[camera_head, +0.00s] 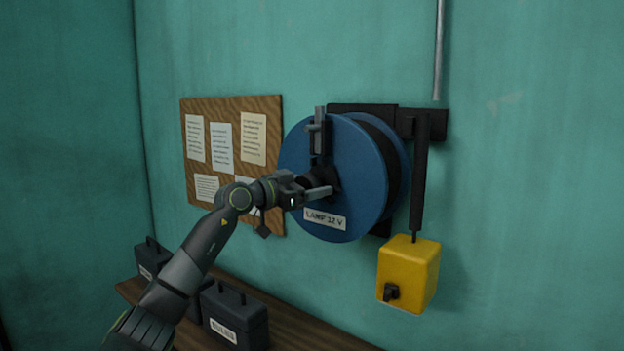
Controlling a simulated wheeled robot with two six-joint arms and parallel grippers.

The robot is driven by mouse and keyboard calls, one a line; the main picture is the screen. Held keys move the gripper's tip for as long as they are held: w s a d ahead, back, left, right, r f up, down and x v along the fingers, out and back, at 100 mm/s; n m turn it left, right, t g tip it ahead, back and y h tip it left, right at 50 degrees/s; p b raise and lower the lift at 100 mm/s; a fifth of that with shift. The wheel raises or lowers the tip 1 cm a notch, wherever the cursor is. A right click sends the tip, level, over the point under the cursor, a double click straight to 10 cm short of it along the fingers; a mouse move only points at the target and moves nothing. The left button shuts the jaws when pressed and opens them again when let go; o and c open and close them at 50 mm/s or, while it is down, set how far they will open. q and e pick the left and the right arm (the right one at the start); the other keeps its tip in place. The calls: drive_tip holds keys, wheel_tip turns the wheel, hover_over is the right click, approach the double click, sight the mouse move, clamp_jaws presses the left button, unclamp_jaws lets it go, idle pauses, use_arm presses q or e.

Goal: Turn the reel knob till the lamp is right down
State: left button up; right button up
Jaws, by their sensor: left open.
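A blue reel (355,210) labelled "LAMP 12 V" is mounted on the teal wall. A grey upright piece with a small stub (317,130) stands on its face, above a dark hub. I take the stub to be the reel knob, but cannot be sure. My left gripper (317,186) reaches in from the lower left. It is open in front of the hub, below the stub. The hub is partly hidden behind it, and I cannot tell whether a finger touches it. No lamp is in view. My right gripper is not in view.
A dark bracket (421,170) stands right of the reel, above a yellow box (405,262) with a black switch. A pinboard (231,105) with papers hangs left. Dark cases (236,308) stand on a wooden shelf (300,335) below. A grey pipe (439,50) runs up the wall.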

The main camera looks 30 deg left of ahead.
use_arm(q)
drive_tip(key=shift+w+d, duration=0.1)
drive_tip(key=shift+w, duration=0.1)
drive_tip(key=c, duration=0.7)
